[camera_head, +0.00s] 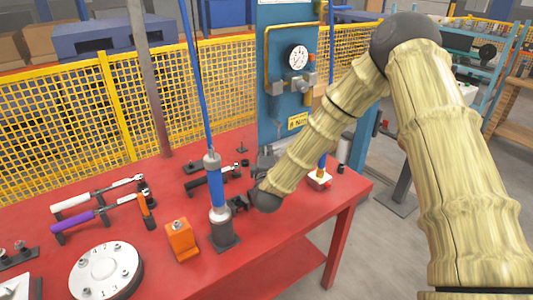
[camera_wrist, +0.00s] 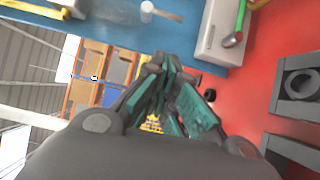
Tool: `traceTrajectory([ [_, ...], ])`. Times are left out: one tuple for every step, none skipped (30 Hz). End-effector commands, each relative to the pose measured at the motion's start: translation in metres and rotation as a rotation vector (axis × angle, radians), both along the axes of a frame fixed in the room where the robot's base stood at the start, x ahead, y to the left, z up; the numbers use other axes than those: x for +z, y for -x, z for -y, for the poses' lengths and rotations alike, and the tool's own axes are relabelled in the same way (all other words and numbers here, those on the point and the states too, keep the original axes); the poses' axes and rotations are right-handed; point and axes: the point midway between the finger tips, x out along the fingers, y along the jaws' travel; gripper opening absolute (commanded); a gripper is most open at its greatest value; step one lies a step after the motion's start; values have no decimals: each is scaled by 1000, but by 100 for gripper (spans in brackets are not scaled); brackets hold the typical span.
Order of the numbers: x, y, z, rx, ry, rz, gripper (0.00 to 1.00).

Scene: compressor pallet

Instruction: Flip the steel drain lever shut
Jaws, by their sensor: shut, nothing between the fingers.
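In the wrist view, a short pale steel-looking lever (camera_wrist: 163,14) with a rounded end stands out against the blue panel (camera_wrist: 115,30) at the top. It looks like the drain lever, but its exact position is hard to tell. I cannot pick it out in the head view. My gripper (camera_wrist: 165,75) has its teal-lined fingers together and empty, below the lever in the picture and apart from it. In the head view my gripper (camera_head: 239,204) is low over the red table, close beside the blue cylinder (camera_head: 217,190), partly hidden by my wrist.
A blue panel (camera_head: 270,90) with a gauge (camera_head: 296,57) rises behind the red table (camera_head: 285,232). A pale box (camera_wrist: 216,30) is near the gripper. An orange block (camera_head: 182,240), a round numbered plate (camera_head: 106,272) and several handled tools lie left. Yellow mesh fence (camera_head: 60,120) stands behind.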

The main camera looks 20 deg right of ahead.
Motion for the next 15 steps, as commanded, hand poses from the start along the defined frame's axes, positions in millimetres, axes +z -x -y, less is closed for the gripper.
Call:
traceTrajectory([
  [2,-8,3,-3,-1,0,0],
  [1,-13,5,-4,-1,0,0],
  [1,-19,7,-3,-1,-1,0],
  [1,-25,8,-3,-2,0,0],
  [1,-29,8,-3,-1,0,0],
  [2,-36,10,-3,-1,0,0],
  [1,-40,12,-4,-1,0,0],
  [1,-45,13,-4,-1,0,0],
  [1,-52,14,-3,-1,0,0],
  [1,-56,15,-2,-1,0,0],
  [1,-61,17,-3,-1,1,0],
  [1,-63,21,-4,-1,-2,0],
  [1,-65,25,-4,-1,-2,0],
  [1,-66,27,-3,-1,-2,0],
  [1,-69,30,-2,0,-1,0],
])
